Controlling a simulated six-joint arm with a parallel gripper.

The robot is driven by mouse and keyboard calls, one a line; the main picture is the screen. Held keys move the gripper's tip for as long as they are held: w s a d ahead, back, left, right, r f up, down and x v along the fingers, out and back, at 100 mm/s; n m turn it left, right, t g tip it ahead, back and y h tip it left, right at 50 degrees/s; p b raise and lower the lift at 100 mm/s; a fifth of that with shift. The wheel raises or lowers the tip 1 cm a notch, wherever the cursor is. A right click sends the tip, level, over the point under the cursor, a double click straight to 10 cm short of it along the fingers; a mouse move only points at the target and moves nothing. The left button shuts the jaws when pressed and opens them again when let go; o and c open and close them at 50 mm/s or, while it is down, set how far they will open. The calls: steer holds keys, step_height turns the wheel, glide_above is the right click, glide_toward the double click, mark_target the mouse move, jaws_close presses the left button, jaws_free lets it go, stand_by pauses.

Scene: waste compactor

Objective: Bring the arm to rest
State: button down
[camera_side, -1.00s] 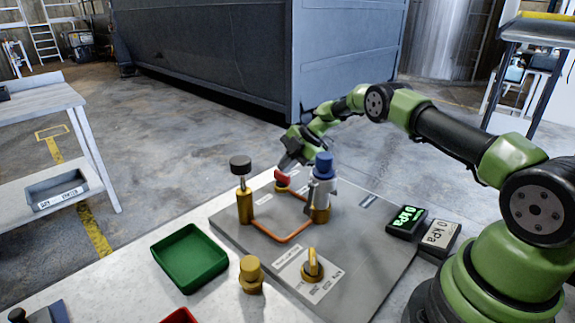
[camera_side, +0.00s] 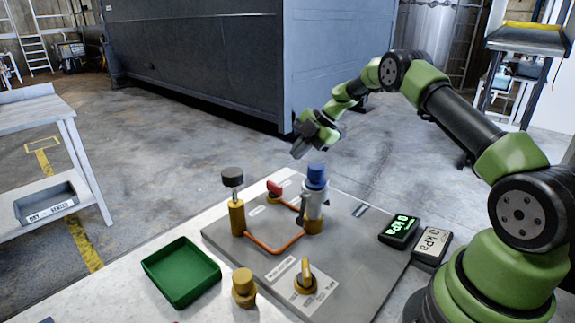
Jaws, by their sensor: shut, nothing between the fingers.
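My gripper (camera_side: 299,148) is shut and empty. It hangs in the air at the end of my green and black arm, above the back of the grey panel (camera_side: 345,275) and apart from everything on it. Below it on the panel are a valve with a red handle (camera_side: 274,187) and a white and brass fitting with a blue cap (camera_side: 316,177). A brass post with a dark round knob (camera_side: 232,176) stands at the left. A copper-coloured pipe loop (camera_side: 272,247) runs between them.
A brass selector knob (camera_side: 305,279) sits at the panel's front. Two gauges reading 0 kPa, one green-lit (camera_side: 400,230) and one pale (camera_side: 432,243), lie at the right. A green tray (camera_side: 181,271) and a brass cap (camera_side: 244,286) are at the front left. Air above the panel is clear.

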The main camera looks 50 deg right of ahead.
steer(key=a+r+m+t+h, duration=0.25)
steer(key=r+m+t, duration=0.25)
steer(key=r, duration=0.9)
steer(key=a+r+m+t+h, duration=0.2)
steer(key=r+m+t+h, duration=0.25)
steer(key=r, duration=0.95)
steer(key=s+a+r+m+g+h, duration=0.1)
steer(key=s+a+m+g+h, duration=0.15)
steer(key=s+m, duration=0.65)
steer(key=s+a+f+m+g+y, duration=0.1)
steer(key=s+a+f+y, duration=0.1)
steer(key=s, duration=0.4)
steer(key=s+a+f+m+g+y, duration=0.1)
steer(key=s+a+f+g+y, duration=0.1)
steer(key=s+a+f, duration=0.2)
steer(key=s+a+f+m+g+y, duration=0.1)
steer(key=s+a, duration=0.4)
steer(key=s, duration=0.5)
step_height(320, 180, down, 2)
steer(key=shift+s+f+m+g+y, duration=0.15)
steer(key=shift+m+g+y, duration=0.2)
steer(key=shift+g+y, duration=0.2)
steer(key=shift+d, duration=0.1)
